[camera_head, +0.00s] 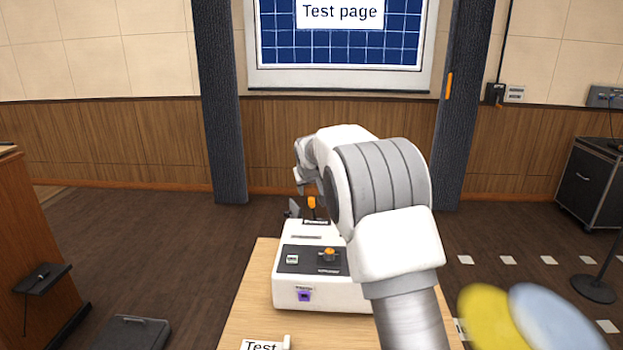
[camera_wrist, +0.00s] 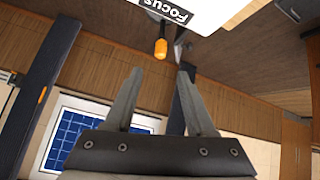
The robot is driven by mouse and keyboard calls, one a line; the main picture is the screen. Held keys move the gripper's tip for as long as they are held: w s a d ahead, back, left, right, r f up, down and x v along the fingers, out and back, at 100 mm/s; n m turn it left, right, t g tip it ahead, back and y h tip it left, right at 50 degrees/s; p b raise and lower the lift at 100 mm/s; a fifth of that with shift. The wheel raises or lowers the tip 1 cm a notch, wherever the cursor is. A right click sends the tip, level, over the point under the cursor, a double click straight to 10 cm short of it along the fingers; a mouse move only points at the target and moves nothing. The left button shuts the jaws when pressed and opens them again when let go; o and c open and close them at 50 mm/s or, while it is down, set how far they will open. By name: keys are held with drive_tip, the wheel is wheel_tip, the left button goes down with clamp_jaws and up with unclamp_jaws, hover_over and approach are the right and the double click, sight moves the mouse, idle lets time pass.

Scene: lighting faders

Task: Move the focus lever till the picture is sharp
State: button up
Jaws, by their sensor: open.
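The focus lever has an orange tip (camera_head: 312,202) and stands at the far end of the white projector (camera_head: 285,295). In the wrist view its orange knob (camera_wrist: 161,48) hangs beside the black FOCUS label (camera_wrist: 165,10), as the picture is turned over. My gripper (camera_wrist: 160,72) is open, with the knob beyond and roughly between its fingertips, apart from them as far as I can tell. In the head view my arm hides part of the projector. The screen (camera_head: 340,50) shows a blue grid and "Test page"; its letters look crisp, and its upper part is cut off.
The projector stands on a wooden table (camera_head: 245,310) with an orange knob (camera_head: 328,254) and a purple socket on it. A "Test" card (camera_head: 262,345) lies near the front. Blurred yellow and blue discs (camera_head: 540,315) are at lower right. A dark cabinet (camera_head: 590,185) stands at right.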

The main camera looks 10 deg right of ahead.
drive_tip(key=v, duration=0.7)
drive_tip(key=shift+s, duration=0.15)
drive_tip(key=shift+r, duration=0.2)
idle(0.7)
drive_tip(key=s+d+r+g+p, duration=0.1)
drive_tip(key=s+r, duration=0.2)
drive_tip(key=s, duration=0.4)
drive_tip(key=s+d+r+m+p, duration=0.1)
drive_tip(key=s+d+r+p, duration=0.15)
drive_tip(key=s, duration=0.55)
drive_tip(key=s+r+g+p, duration=0.1)
drive_tip(key=s+r, duration=0.3)
drive_tip(key=s, duration=0.3)
drive_tip(key=s+f+g+y+p, duration=0.1)
drive_tip(key=s+f+p, duration=0.2)
drive_tip(key=s, duration=2)
drive_tip(key=shift+s+d+f+m, duration=0.25)
drive_tip(key=shift+d+m, duration=0.05)
